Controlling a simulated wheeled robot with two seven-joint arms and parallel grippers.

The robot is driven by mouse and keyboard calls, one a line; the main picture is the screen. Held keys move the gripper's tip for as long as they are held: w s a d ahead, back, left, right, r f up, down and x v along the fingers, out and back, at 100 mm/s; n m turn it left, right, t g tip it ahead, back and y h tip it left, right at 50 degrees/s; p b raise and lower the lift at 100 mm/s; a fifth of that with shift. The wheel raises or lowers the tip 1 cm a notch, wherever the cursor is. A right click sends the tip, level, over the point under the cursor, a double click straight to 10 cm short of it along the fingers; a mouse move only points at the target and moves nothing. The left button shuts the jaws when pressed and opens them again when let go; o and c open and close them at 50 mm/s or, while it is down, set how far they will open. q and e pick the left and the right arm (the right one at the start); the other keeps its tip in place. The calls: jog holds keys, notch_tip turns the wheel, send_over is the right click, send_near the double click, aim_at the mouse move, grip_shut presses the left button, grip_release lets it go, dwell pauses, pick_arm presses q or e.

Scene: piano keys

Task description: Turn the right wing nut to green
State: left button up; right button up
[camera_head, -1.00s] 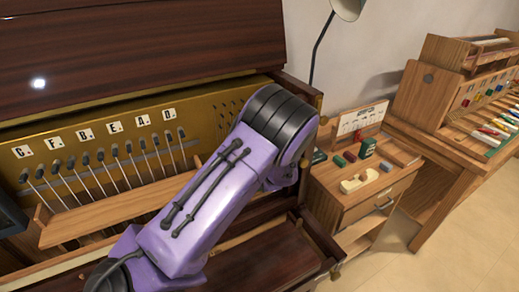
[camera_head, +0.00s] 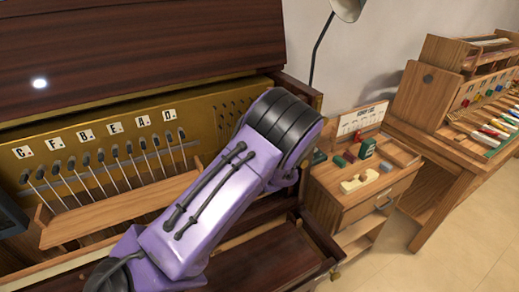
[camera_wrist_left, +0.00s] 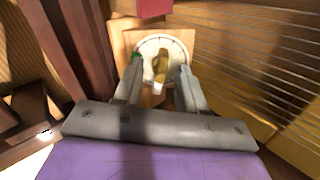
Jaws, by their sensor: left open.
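In the left wrist view a brass wing nut (camera_wrist_left: 161,66) sits on a round white dial (camera_wrist_left: 150,46) with marks around its rim. A green mark (camera_wrist_left: 136,57) shows at the dial's left edge. My left gripper (camera_wrist_left: 160,69) is open, with one finger on each side of the wing nut. I cannot tell whether either finger touches it. A pale tip shows just below the nut, between the fingers. In the head view my purple arm hides the gripper, the wing nut and the dial. My right gripper is in neither view.
The dial's wooden mount (camera_wrist_left: 122,40) has a red block (camera_wrist_left: 154,7) above it. Strings (camera_wrist_left: 265,50) run along the right. In the head view, the piano's lettered rail (camera_head: 85,135) and hammers are left of my arm; a small cabinet (camera_head: 345,205) stands right.

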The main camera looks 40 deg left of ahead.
pick_arm(q)
jog(key=shift+c, duration=0.3)
grip_shut()
jog(key=shift+r+m+p, duration=0.25)
jog(key=shift+m+p, duration=0.35)
jog(key=shift+p, duration=0.05)
jog(key=shift+m+p, duration=0.65)
jog(key=shift+m, duration=0.25)
jog(key=shift+f+m, duration=0.25)
jog(key=shift+m, duration=0.15)
